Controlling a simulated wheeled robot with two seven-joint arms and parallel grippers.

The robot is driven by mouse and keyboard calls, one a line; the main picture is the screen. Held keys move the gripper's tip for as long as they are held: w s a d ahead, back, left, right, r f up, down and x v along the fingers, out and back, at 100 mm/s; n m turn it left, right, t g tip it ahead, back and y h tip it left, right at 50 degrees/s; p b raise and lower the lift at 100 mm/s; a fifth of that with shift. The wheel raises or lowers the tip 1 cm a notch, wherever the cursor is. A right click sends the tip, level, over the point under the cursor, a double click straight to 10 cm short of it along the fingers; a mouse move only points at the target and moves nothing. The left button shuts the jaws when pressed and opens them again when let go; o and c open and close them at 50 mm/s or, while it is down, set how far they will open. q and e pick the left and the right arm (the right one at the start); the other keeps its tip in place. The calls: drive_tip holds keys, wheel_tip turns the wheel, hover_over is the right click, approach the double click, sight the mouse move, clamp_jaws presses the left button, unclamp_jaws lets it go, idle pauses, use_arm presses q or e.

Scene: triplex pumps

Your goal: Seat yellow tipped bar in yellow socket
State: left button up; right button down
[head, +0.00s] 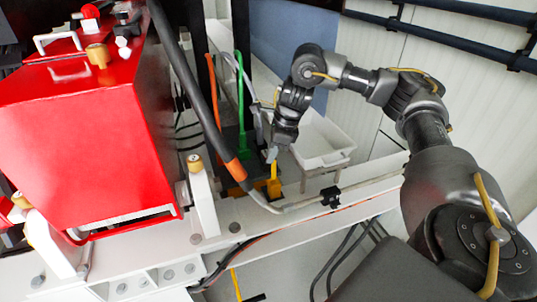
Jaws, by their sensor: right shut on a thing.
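My right gripper (273,152) reaches down from the right arm, low over the white beam, and is shut on the yellow-tipped bar. The bar's yellow tip (275,171) shows just below the fingers, pointing down. The yellow socket (273,188) is directly beneath the tip, on the beam. The tip looks lined up with the socket, but I cannot tell whether it has entered it. The bar's upper part is largely hidden by the gripper and wrist. My left gripper is not in view.
A green bar (240,95) and an orange bar (214,95) stand left of the gripper. A thick dark hose with an orange band (236,170) runs close by. A white tray (325,140) lies behind. The red pump housing (75,130) fills the left.

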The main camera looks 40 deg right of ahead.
drive_tip(key=shift+f+b, duration=0.35)
drive_tip(key=shift+f, duration=0.3)
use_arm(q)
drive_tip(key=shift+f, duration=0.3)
use_arm(e)
drive_tip(key=c, duration=1.4)
unclamp_jaws()
drive_tip(key=shift+c, duration=0.2)
drive_tip(key=shift+r, duration=0.1)
drive_tip(key=shift+r, duration=0.3)
use_arm(q)
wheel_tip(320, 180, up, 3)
drive_tip(key=p, duration=0.2)
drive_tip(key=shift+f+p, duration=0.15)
drive_tip(key=shift+p, duration=0.2)
use_arm(e)
drive_tip(key=v, duration=1.2)
drive_tip(key=shift+r, duration=0.25)
drive_tip(key=shift+o, duration=0.3)
